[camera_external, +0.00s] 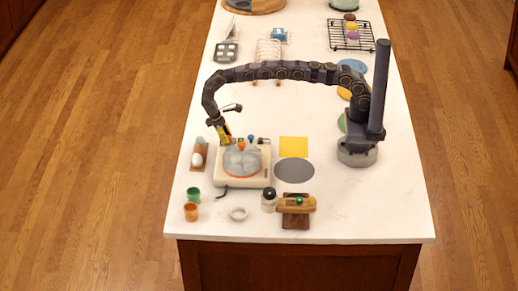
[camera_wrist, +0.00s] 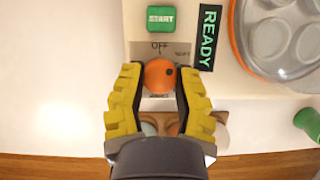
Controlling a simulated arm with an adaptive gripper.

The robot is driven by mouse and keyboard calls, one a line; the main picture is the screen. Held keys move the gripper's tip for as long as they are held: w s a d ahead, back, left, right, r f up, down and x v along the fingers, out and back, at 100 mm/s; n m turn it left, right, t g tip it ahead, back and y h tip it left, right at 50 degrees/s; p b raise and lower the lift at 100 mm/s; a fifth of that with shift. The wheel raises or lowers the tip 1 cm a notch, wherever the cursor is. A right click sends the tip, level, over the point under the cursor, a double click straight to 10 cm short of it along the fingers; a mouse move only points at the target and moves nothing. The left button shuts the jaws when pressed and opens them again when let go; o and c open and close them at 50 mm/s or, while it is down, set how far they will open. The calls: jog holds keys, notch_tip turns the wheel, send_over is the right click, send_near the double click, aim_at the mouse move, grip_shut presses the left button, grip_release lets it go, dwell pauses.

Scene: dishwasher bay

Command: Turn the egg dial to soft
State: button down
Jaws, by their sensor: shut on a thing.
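The egg dial (camera_wrist: 158,74) is a round orange knob with a dark dot on its right side, slightly above centre. "OFF" is printed above it on a grey plate; a small label to the upper right is too blurred to read surely. My gripper (camera_wrist: 160,86) has its yellow fingers closed on the dial's left and right sides. In the external view my gripper (camera_external: 223,133) reaches down at the back left corner of the cream egg cooker (camera_external: 222,181). The dial is hard to make out there. The cooker's clear lid (camera_external: 241,160) is on, with an orange rim.
A green START button (camera_wrist: 161,18) and a READY sign (camera_wrist: 208,38) sit near the dial. An egg holder (camera_external: 199,157) stands left of the cooker. Green (camera_external: 193,194) and orange (camera_external: 191,211) cups are in front. A yellow square (camera_external: 293,147) and grey disc (camera_external: 294,171) lie right.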

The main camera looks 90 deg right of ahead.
jog(key=shift+s+f+m+y, duration=0.1)
jog(key=shift+m+y, duration=0.2)
jog(key=shift+m, duration=0.6)
jog(key=c, duration=0.7)
grip_release()
jog(key=shift+o, duration=0.2)
jog(key=shift+w+d+r, duration=0.1)
jog(key=shift+w+r, duration=0.2)
jog(key=shift+r, duration=0.25)
jog(key=r, duration=0.8)
jog(key=shift+w+d, duration=0.1)
jog(key=shift+w, duration=0.25)
jog(key=shift+r, duration=0.4)
